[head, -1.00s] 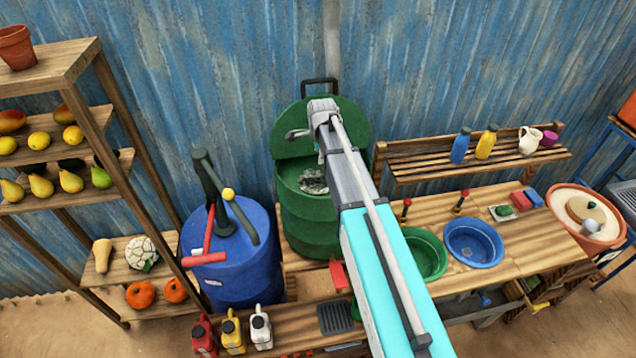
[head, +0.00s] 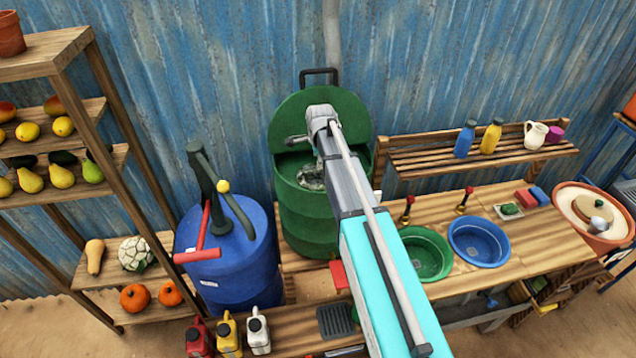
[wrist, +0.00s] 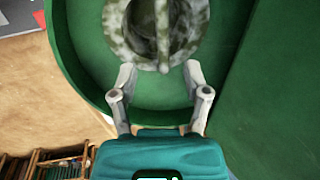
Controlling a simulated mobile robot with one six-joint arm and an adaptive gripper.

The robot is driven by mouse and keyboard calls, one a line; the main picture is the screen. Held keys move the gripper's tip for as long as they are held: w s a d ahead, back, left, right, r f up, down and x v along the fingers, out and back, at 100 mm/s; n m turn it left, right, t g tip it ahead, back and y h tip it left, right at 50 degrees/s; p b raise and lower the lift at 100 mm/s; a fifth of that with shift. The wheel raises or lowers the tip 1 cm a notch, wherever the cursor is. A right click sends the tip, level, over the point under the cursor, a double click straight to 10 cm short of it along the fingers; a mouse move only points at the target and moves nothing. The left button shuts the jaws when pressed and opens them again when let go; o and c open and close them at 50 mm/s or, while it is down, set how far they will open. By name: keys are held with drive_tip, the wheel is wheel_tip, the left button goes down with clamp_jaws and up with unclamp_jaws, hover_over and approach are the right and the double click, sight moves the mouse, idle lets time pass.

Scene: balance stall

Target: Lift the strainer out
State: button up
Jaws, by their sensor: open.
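The strainer is a mottled grey-green round piece with a bar across its middle. It sits inside the green drum (head: 310,222), whose round lid (head: 345,115) stands open behind. In the head view the strainer (head: 311,178) shows just left of my arm. In the wrist view the strainer (wrist: 118,25) fills the top middle, its upper part cut off by the frame. My gripper (wrist: 159,75) is open, its two fingers at the strainer's near edge, one on each side of the bar's line. Nothing is between the fingertips. I cannot tell whether they touch it.
A blue barrel (head: 240,275) with a hand pump stands left of the drum. A green basin (head: 440,262) and a blue basin (head: 478,243) sit in the wooden counter at right. A produce shelf (head: 75,75) is at far left. The drum wall surrounds the gripper closely.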

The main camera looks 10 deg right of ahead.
sight(316, 171)
drive_tip(key=shift+w+f+b, duration=0.2)
drive_tip(key=shift+f+b, duration=0.55)
drive_tip(key=shift+f, duration=0.3)
drive_tip(key=shift+w+a+f+b, duration=0.1)
drive_tip(key=shift+w+f+b, duration=0.15)
drive_tip(key=shift+f+b, duration=0.6)
drive_tip(key=shift+w+d+f+b, duration=0.1)
drive_tip(key=shift+w+f+b, duration=0.1)
drive_tip(key=shift+f+b, duration=0.6)
drive_tip(key=shift+w+a+f+b, duration=0.1)
drive_tip(key=shift+w+f+b, duration=0.15)
drive_tip(key=shift+f+b, duration=0.6)
clamp_jaws()
